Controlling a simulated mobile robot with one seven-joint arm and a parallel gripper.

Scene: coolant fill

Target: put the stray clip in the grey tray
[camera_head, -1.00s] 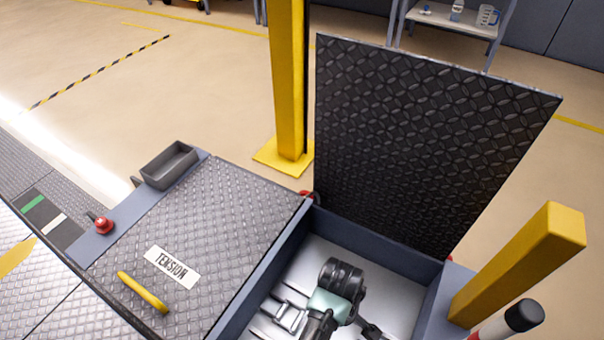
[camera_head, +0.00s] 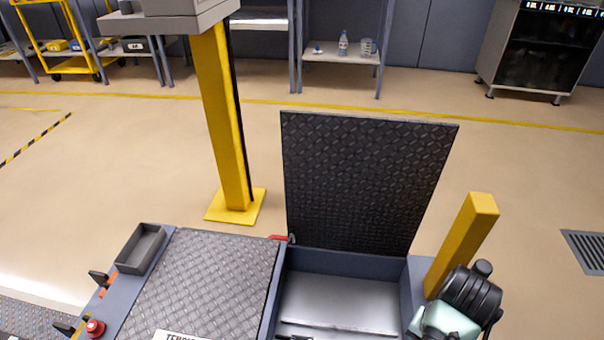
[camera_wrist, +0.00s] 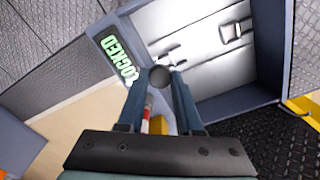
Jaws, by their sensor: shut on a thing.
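The grey tray (camera_head: 140,248) is open and looks empty, on the left corner of the machine frame. In the wrist view my gripper (camera_wrist: 160,76) is shut on a dark round end, which looks like the grip of the red-and-white striped lever (camera_wrist: 148,104) beside the pit. In the head view my wrist is at the lower right and its fingertips are hidden. I cannot make out the stray clip for certain. A small silver frame-like piece (camera_wrist: 232,32) lies in the pit.
The chequered hatch lid (camera_head: 365,180) stands open behind the pit (camera_head: 340,300). A yellow post (camera_head: 462,240) is close to my wrist. A closed plate (camera_head: 205,285) lies between tray and pit. A tall yellow column (camera_head: 225,125) stands behind.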

